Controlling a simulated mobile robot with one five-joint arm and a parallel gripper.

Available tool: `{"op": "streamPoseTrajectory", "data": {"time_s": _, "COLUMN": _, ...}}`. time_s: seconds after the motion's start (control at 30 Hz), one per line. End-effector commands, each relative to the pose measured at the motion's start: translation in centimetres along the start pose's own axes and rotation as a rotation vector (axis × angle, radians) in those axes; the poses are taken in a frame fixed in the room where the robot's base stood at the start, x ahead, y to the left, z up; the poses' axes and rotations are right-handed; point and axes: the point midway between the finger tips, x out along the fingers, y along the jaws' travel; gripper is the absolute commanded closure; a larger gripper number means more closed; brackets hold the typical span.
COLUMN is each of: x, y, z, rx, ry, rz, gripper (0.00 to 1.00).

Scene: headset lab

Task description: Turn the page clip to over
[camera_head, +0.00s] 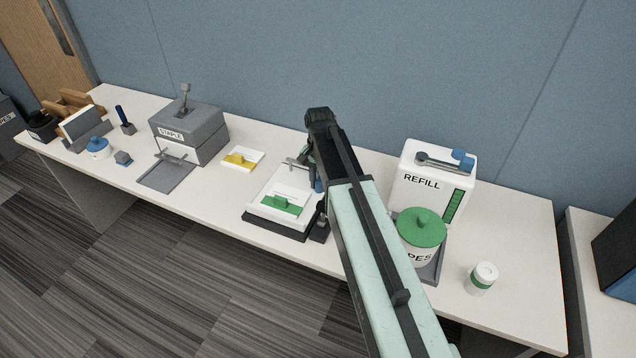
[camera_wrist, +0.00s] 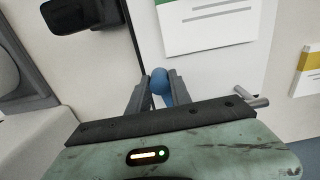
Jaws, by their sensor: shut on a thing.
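My gripper (camera_wrist: 158,84) is shut on a blue rounded knob (camera_wrist: 159,80), which I take to be the handle of the page clip. A bit of the blue (camera_head: 319,186) also shows beside my arm in the head view. A grey bar (camera_head: 297,163) stands at the back edge of the white page stand (camera_head: 262,210); its end (camera_wrist: 252,98) shows in the wrist view. The page, with a green band (camera_head: 281,206), lies on the stand. My arm and gripper hide most of the clip, so I cannot tell its exact angle.
A white REFILL box (camera_head: 405,190) and a green-lidded jar (camera_head: 420,228) stand close to the right of my arm. A yellow-marked card (camera_head: 242,159) and a grey STAPLE box (camera_head: 190,130) are to the left. A small white-and-green cup (camera_head: 482,279) is at the right front.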

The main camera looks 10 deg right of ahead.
Motion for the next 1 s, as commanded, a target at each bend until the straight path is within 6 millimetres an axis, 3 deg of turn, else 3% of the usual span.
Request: {"op": "streamPoseTrajectory", "data": {"time_s": 1.0, "x": -0.01, "y": -0.22, "z": -0.09, "rx": -0.962, "ry": 0.005, "rz": -0.002, "gripper": 1.00}}
